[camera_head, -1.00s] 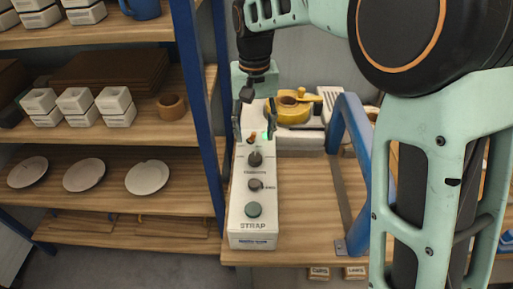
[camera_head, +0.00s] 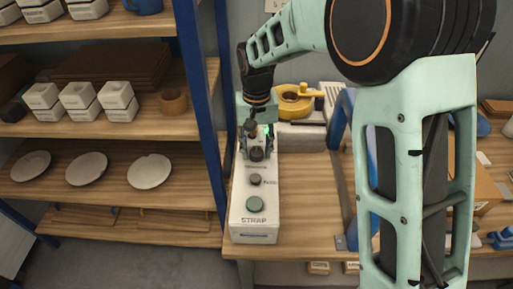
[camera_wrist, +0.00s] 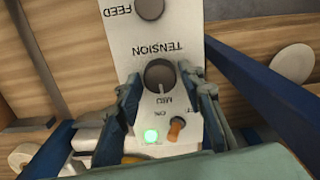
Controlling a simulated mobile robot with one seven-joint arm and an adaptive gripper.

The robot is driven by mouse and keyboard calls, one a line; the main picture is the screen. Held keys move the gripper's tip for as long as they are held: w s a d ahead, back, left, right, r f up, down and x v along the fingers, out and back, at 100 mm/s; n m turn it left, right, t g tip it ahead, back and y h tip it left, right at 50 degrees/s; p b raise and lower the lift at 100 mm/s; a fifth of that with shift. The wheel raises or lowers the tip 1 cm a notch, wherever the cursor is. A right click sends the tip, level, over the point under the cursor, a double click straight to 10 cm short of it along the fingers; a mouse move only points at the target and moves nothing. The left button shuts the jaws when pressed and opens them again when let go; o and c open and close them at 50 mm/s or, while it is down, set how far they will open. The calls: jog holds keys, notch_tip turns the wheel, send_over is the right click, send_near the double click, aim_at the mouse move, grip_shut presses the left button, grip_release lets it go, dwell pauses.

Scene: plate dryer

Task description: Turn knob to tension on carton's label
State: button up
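The white control box (camera_head: 255,225) marked STRAP stands on the wooden bench. Its dark TENSION knob (camera_wrist: 160,75) is in the middle of the wrist view, its pale pointer line towards the MED mark. The knob also shows in the head view (camera_head: 257,154). My gripper (camera_wrist: 160,76) is open, one finger on each side of the knob; I cannot tell whether they touch it. It is over the box's far half in the head view (camera_head: 257,148). A brown carton (camera_head: 485,184) is at the right, partly behind my arm; no label text is readable.
A lit green lamp (camera_wrist: 151,135) and an orange toggle (camera_wrist: 176,128) are close to the fingers. The FEED knob (camera_wrist: 149,8) is farther along the box. A yellow tape dispenser (camera_head: 293,102) is behind, and a blue frame (camera_head: 340,120) stands to the right.

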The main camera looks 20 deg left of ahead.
jog(key=c, duration=0.7)
jog(key=shift+n, duration=0.3)
jog(key=n, duration=1.1)
jog(key=shift+n, duration=0.3)
jog(key=o, duration=1.1)
jog(key=shift+o, duration=0.2)
